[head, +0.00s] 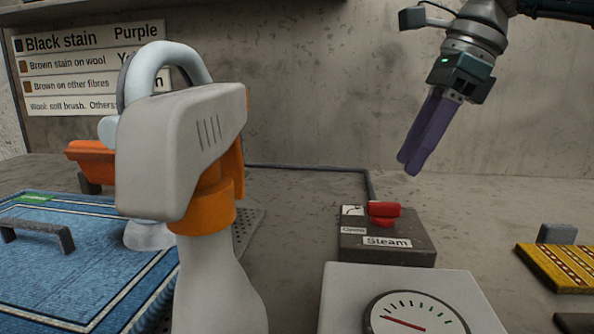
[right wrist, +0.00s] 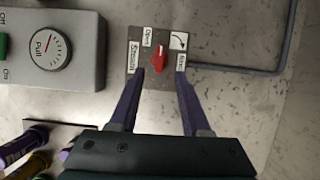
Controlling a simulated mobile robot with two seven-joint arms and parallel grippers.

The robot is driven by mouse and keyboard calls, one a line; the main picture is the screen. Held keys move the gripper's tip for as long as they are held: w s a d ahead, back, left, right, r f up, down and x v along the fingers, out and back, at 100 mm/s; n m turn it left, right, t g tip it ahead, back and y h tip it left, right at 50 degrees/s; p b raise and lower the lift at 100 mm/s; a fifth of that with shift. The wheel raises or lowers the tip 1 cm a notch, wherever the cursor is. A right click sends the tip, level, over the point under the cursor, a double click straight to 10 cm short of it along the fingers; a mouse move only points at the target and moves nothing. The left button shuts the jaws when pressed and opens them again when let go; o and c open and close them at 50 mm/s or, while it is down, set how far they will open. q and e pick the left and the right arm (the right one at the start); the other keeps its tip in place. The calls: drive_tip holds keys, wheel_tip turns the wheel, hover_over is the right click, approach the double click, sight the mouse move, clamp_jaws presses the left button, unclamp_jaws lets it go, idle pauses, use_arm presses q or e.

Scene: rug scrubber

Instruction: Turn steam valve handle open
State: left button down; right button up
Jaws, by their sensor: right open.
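The steam valve handle (head: 384,212) is a red knob on top of a dark grey box (head: 388,251) labelled "Steam", in the middle right of the head view. In the right wrist view the red handle (right wrist: 160,61) lies between and beyond the fingertips, with an arrow label and an "Open" label beside it. My right gripper (head: 411,164) has purple fingers and hangs above and behind the box, apart from the handle. It is open and empty in the right wrist view (right wrist: 160,80). My left gripper is not in view.
A grey gauge box (head: 345,295) stands in front of the steam box. A white and orange scrubber (head: 185,150) stands at left by a blue rug (head: 95,262). A yellow patterned rug (head: 560,268) lies at right. A pipe (head: 310,167) runs behind.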

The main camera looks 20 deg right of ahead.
drive_tip(key=v, duration=0.3)
drive_tip(key=shift+a, duration=0.1)
idle(0.3)
